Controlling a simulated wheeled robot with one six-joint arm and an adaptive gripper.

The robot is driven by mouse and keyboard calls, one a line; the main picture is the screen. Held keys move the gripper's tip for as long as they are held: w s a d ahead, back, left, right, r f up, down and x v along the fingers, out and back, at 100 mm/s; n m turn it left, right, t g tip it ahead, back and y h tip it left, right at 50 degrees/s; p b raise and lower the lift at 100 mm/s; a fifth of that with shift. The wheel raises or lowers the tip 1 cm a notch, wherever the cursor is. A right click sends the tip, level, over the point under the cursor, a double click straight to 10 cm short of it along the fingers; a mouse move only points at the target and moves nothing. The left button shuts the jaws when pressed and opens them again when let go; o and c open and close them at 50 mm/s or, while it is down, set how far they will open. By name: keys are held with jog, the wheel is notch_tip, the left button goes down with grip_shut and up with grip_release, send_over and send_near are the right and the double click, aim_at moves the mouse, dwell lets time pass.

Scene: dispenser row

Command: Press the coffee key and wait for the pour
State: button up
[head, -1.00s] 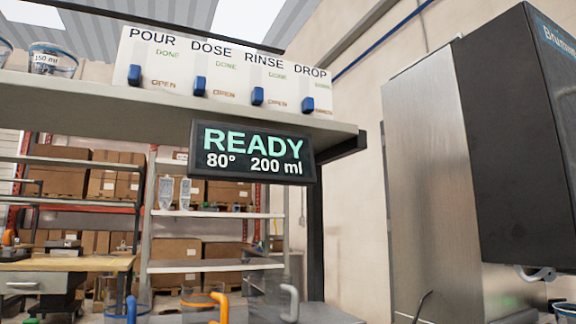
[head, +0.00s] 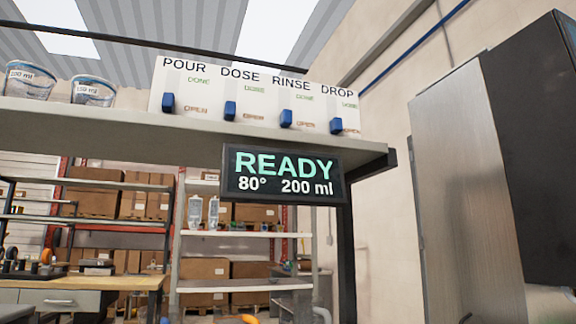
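No coffee key shows in the head view. A dark display (head: 283,175) hangs under the shelf edge and reads READY, 80° and 200 ml in light letters. A dark machine body (head: 535,140) is cut off at the right edge, and no keys can be made out on it. My gripper is not in view.
A white board (head: 255,98) labelled POUR, DOSE, RINSE and DROP, with blue sliders, stands on the shelf (head: 120,132). Measuring cups (head: 92,92) are at its left. A brushed metal panel (head: 465,190) stands at right. Racks with boxes (head: 205,270) are behind.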

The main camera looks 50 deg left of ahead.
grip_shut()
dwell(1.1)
